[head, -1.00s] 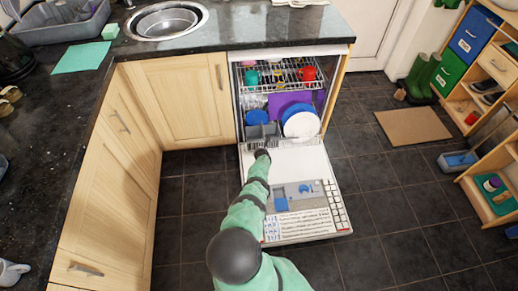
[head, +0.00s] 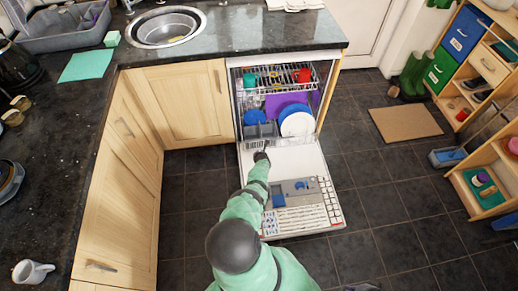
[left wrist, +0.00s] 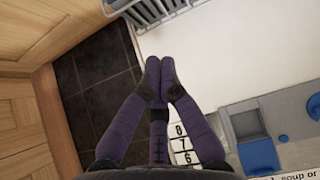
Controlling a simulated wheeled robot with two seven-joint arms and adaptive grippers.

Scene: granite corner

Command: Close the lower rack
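The lower rack (head: 268,143) is low in the open dishwasher, holding blue and white plates and a grey cutlery basket (head: 262,130). It looks mostly inside, with its front near the door hinge; I cannot tell whether it is fully in. In the left wrist view, part of the grey rack (left wrist: 185,12) shows at the top. My left gripper (head: 261,156) is over the lowered door, just in front of the rack. Its purple fingers (left wrist: 159,78) are together, with nothing between them and a gap to the rack. My right gripper is not in view.
The lowered dishwasher door (head: 308,165) has a detergent compartment and printed markings. The upper rack (head: 290,78) holds mugs. Wooden cabinets (head: 178,100) stand to the left under the granite counter (head: 250,35). The tiled floor (head: 375,165) right of the door is clear.

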